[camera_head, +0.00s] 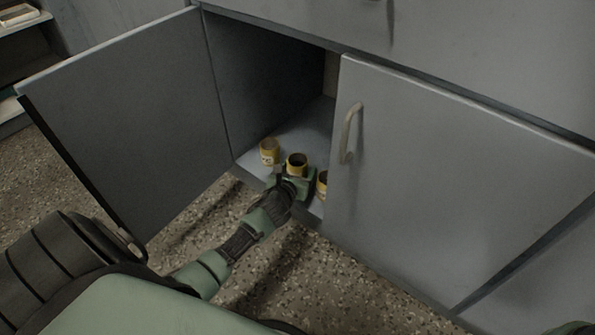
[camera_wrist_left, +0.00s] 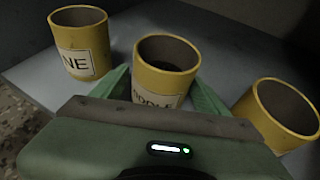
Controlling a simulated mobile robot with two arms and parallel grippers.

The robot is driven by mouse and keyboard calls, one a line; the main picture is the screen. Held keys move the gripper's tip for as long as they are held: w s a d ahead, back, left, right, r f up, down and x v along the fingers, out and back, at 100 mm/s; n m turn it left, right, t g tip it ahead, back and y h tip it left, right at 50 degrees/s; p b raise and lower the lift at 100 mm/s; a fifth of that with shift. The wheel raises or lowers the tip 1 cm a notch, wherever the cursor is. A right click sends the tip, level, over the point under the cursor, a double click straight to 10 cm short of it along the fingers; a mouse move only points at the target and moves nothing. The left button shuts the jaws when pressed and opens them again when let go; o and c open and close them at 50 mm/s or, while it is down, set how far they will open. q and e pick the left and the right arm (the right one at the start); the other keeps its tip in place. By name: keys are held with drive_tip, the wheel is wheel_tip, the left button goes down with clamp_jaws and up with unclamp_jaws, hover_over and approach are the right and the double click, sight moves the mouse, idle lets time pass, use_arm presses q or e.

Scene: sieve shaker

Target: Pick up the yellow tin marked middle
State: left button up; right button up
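The yellow tin (camera_wrist_left: 168,68) in the middle of three stands upright on the cabinet's floor. Its label is partly hidden in the left wrist view, with the letters "DDLE" partly showing. It also shows in the head view (camera_head: 297,160). My left gripper (camera_head: 293,180) reaches in low from the front. Its two green fingers (camera_wrist_left: 163,88) lie on either side of this tin, close to its wall. I cannot tell whether they press on it. My right gripper is not in view.
A second yellow tin (camera_head: 269,151), its label ending in "NE", stands to the left. A third yellow tin (camera_head: 322,184) stands close to the right of my gripper. The left cabinet door (camera_head: 125,120) is open; the right door (camera_head: 440,185) is shut.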

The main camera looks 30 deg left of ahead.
use_arm(q)
drive_tip(key=c, duration=1.3)
drive_tip(key=shift+r, duration=0.1)
